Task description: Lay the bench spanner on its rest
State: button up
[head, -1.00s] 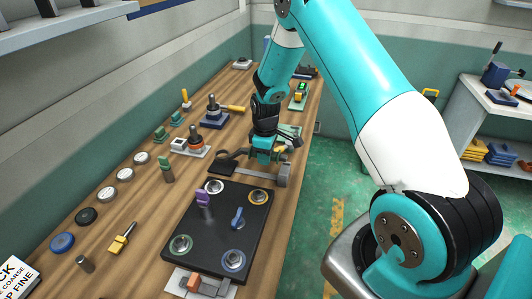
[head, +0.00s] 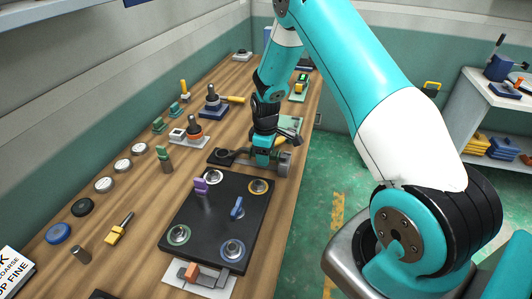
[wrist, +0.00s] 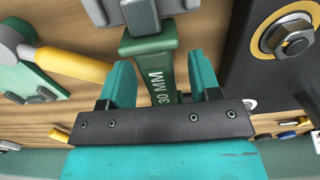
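The bench spanner (head: 226,154) lies crosswise under my gripper, its dark ring end at left low over the rest's dark pad (head: 213,159). Its far end is by the grey post (head: 284,163) at right. In the wrist view its green handle marked "30 MM" (wrist: 163,85) runs between the fingers, with a grey piece (wrist: 150,15) at its end. My gripper (head: 264,160) is down at the handle; in the wrist view its teal fingers (wrist: 162,72) stand apart with a narrow gap on each side of the handle. Contact between spanner and rest is partly hidden.
A black plate (head: 200,226) with ringed nuts and a purple and a blue handle sits just nearer. A green plate (head: 291,125) lies just beyond my gripper. A grey-and-red device (head: 195,133) stands to the left. Bare wood (head: 135,190) lies left of the plate.

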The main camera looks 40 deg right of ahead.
notch_tip(320, 180, up, 18)
jog(key=b, duration=0.2)
jog(key=shift+f+b, duration=0.25)
jog(key=shift+b, duration=0.15)
dwell(0.4)
jog(key=s+a+r+y, duration=0.1)
jog(key=s+a+r, duration=0.2)
jog(key=s+a, duration=0.3)
jog(key=s+a+r+y, duration=0.1)
jog(key=s+a+r, duration=0.3)
jog(key=a, duration=0.5)
jog(key=s+a+y, duration=0.1)
jog(key=s+a, duration=0.3)
jog(key=s, duration=0.5)
jog(key=s+a+r+y, duration=0.1)
jog(key=s+a, duration=0.4)
jog(key=s, duration=0.4)
jog(key=shift+r+m, duration=0.3)
